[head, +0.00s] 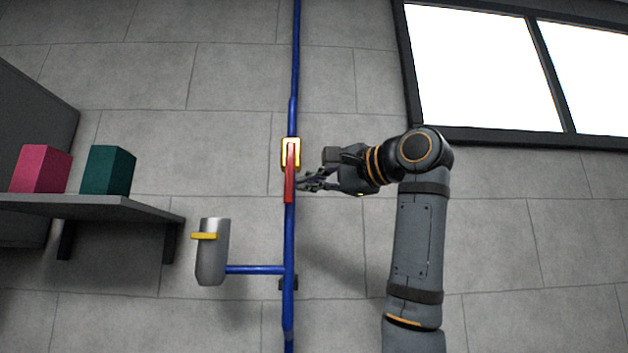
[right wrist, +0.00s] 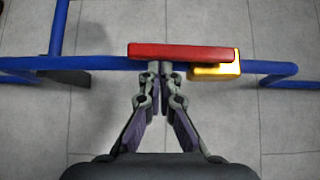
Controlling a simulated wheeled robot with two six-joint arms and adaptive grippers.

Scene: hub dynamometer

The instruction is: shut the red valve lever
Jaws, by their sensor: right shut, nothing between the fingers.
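The red valve lever (head: 290,175) hangs along the vertical blue pipe (head: 295,75), below a yellow valve body (head: 291,150). My right gripper (head: 302,183) is shut and empty, with its fingertips just right of the lever's lower half. In the right wrist view the red lever (right wrist: 180,52) lies along the blue pipe (right wrist: 100,63), with the yellow body (right wrist: 215,68) at its right end. The fingertips (right wrist: 160,68) are at the lever's near edge; I cannot tell whether they touch it. My left gripper is not in view.
A grey cylinder with a yellow band (head: 212,255) sits on a side branch of the pipe, lower left. A shelf (head: 100,206) at the left holds a pink block (head: 40,169) and a green block (head: 108,171). A window (head: 480,70) is at the upper right.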

